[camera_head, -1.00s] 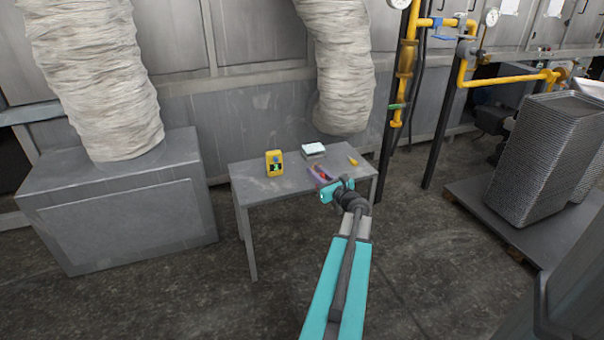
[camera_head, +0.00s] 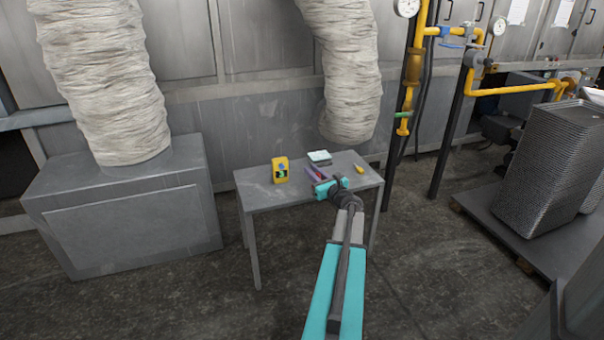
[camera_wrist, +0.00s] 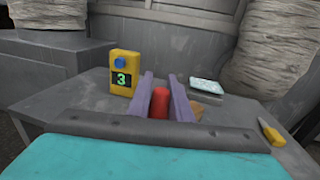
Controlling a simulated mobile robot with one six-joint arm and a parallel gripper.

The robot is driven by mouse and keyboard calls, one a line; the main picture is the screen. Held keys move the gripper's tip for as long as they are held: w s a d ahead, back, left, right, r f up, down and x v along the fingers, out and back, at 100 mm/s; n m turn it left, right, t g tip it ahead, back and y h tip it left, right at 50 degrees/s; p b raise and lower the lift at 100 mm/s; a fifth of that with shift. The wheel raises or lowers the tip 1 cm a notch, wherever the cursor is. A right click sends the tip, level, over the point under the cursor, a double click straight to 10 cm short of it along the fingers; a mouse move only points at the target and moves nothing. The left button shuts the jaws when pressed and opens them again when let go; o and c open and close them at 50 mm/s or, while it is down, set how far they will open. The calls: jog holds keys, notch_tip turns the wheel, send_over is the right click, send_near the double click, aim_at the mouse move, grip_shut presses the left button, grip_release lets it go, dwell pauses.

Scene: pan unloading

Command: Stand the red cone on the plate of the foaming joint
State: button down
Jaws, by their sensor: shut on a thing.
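My gripper (camera_wrist: 160,84) has two purple fingers and is shut on a red piece (camera_wrist: 159,104), which I take for the red cone; only its rounded upper part shows between them. In the head view my gripper (camera_head: 315,174) is over the right half of a grey table (camera_head: 258,196), and the red piece is too small there to make out its shape. A flat block with a pale top (camera_head: 320,156) lies at the table's back; it also shows right of the fingers in the wrist view (camera_wrist: 207,87). I cannot tell whether it is the plate.
A yellow device (camera_head: 280,170) with a blue knob and a green 3 stands left of my gripper. A small yellow object (camera_head: 359,169) lies near the right edge. A brownish thing (camera_wrist: 212,112) is partly hidden behind the right finger. The table's left front is clear.

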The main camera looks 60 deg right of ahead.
jog(key=x, duration=0.2)
jog(key=b+x, duration=0.1)
jog(key=x, duration=0.4)
jog(key=shift+w+f, duration=0.25)
jog(key=shift+f, duration=0.1)
jog(key=shift+w+d, duration=0.1)
jog(key=shift+w+d+f+b, duration=0.1)
jog(key=shift+w+d+b, duration=0.2)
jog(key=shift+w+b, duration=0.2)
jog(key=shift+f+b, duration=0.75)
jog(key=shift+f, duration=0.95)
jog(key=shift+f, duration=0.15)
jog(key=c, duration=1.9)
grip_release()
jog(key=shift+o, duration=0.2)
jog(key=shift+a, duration=0.1)
